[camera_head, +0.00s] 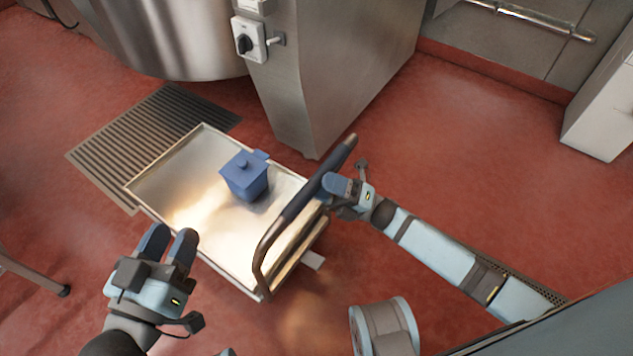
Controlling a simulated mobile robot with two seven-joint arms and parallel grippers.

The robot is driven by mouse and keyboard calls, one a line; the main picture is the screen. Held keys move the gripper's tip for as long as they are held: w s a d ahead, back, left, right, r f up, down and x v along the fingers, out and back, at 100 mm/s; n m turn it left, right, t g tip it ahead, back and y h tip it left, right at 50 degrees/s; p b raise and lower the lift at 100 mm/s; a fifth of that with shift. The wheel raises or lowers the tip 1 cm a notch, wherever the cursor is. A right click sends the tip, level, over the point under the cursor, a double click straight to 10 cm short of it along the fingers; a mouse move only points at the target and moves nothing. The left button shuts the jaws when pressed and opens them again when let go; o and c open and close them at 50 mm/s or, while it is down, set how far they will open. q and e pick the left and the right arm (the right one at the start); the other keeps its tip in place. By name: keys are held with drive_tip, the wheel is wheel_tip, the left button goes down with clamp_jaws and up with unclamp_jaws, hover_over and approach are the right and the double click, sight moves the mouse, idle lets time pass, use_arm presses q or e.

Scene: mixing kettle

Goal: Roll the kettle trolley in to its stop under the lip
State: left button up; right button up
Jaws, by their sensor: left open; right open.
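The kettle trolley (172,190) is a low, flat steel platform with a raised push handle (266,247) at its near right end. A blue lidded box (245,178) stands on the platform. The kettle (175,40) is the large rounded steel vessel at the top left; its lip cannot be made out. My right gripper (338,190) is open at the dark grip of the handle, at its right part; whether it touches cannot be told. My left gripper (168,243) is open and empty, left of the handle and in front of the platform's near edge.
A floor drain grate (150,140) lies beyond the trolley, partly under its far end. A steel column (330,60) with a switch box (249,40) stands behind the trolley. A leg (40,275) stands at far left.

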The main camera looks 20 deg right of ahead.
drive_tip(key=shift+x, duration=1.15)
drive_tip(key=shift+d, duration=0.1)
clamp_jaws()
drive_tip(key=shift+w, duration=0.1)
